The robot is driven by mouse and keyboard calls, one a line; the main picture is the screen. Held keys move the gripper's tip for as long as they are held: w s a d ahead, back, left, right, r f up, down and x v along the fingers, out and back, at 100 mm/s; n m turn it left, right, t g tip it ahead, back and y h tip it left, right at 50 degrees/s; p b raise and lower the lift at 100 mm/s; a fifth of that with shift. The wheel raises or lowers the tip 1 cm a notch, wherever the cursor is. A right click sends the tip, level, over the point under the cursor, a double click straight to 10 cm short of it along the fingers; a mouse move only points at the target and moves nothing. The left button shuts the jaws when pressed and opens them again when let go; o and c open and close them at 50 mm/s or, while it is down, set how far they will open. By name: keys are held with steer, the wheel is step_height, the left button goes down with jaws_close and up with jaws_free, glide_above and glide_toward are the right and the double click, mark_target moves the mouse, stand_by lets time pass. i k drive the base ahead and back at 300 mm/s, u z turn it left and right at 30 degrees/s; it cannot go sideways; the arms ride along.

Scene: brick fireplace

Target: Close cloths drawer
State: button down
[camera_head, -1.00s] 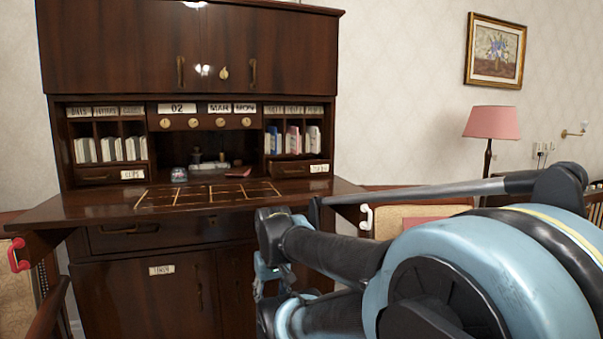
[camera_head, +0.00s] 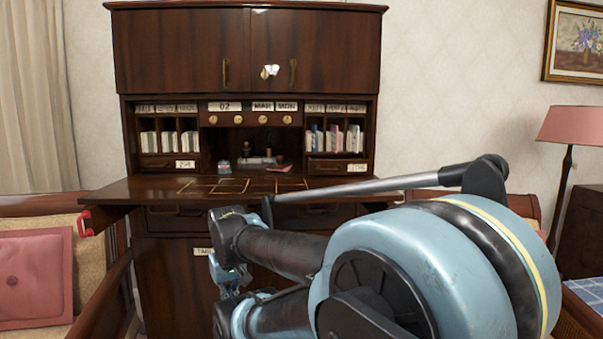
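A dark wooden writing cabinet (camera_head: 155,60) stands ahead, its writing leaf (camera_head: 150,188) folded down level. Two wide drawers show under the leaf, one at left (camera_head: 175,217) and one at right (camera_head: 330,212), partly behind my arm. Small labelled drawers, left (camera_head: 158,162) and right (camera_head: 327,167), sit above the leaf. I cannot read which label names the cloths drawer, and no drawer clearly stands pulled out. My gripper (camera_head: 226,277) appears low in front of the cabinet, mostly hidden by my arm; its fingers cannot be made out. I see no contact with a drawer.
A seat with a red cushion (camera_head: 36,279) stands at the left, beside a red hook-like piece (camera_head: 85,222) near the leaf's left end. A pink lamp (camera_head: 585,126) and a dark cabinet (camera_head: 583,235) are at the right. My arm fills the lower right.

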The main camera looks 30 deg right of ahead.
mark_target(335, 163)
steer(key=u, duration=1.85)
steer(key=i, duration=1.1)
steer(key=z, duration=3.15)
